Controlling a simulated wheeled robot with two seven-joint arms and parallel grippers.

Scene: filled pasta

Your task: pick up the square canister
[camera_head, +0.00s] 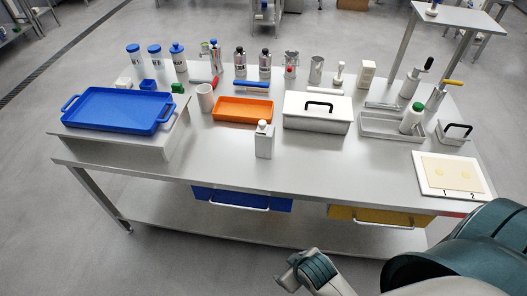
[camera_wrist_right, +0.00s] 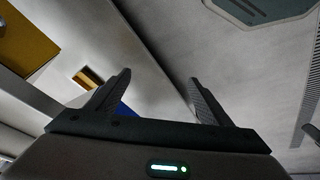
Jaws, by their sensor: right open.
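The square canister (camera_head: 264,143) is a light grey, square-sided container with a narrow capped neck. It stands upright near the middle of the table, in front of the orange tray and the white box. My right gripper (camera_head: 291,268) is low in front of the table in the head view, well apart from the canister. In the right wrist view its two fingers (camera_wrist_right: 160,78) are spread with nothing between them. The canister cannot be made out in that view. My left gripper is not in view.
The steel table (camera_head: 330,175) has clear room around the canister's front. Behind it are an orange tray (camera_head: 243,119) and a white handled box (camera_head: 318,125). A blue tray (camera_head: 118,125) sits left on a raised stand. Blue (camera_head: 241,207) and yellow (camera_head: 380,226) drawers hang under the front edge.

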